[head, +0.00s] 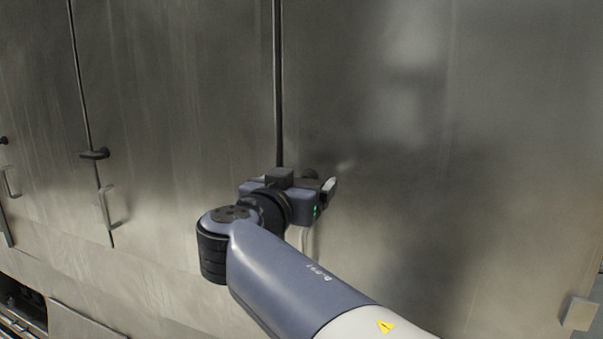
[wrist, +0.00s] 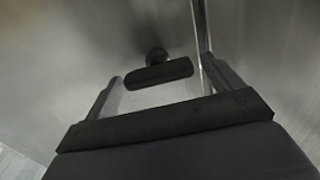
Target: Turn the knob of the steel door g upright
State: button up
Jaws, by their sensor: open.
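The steel door (head: 420,130) fills the right of the head view, beside a dark vertical seam. Its black knob shows in the wrist view (wrist: 158,73), a short bar on a round stem lying crosswise to the seam. In the head view my gripper mostly hides this knob. My gripper (wrist: 168,85) is open, one finger on each side of the knob. The fingers look apart from the bar, with nothing held. In the head view my gripper (head: 322,187) is close to the door by the seam. I cannot tell the exact gap to the door.
A neighbouring steel door (head: 180,110) has another black knob (head: 95,154), lying level, and a bar handle (head: 108,207). A pale handle (head: 306,240) is partly hidden behind my arm. A light block (head: 579,312) sticks out at lower right. A dark opening (head: 20,302) is at lower left.

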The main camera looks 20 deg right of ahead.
jog(key=shift+w+d, duration=0.45)
jog(key=shift+c, duration=0.2)
jog(key=c, duration=0.9)
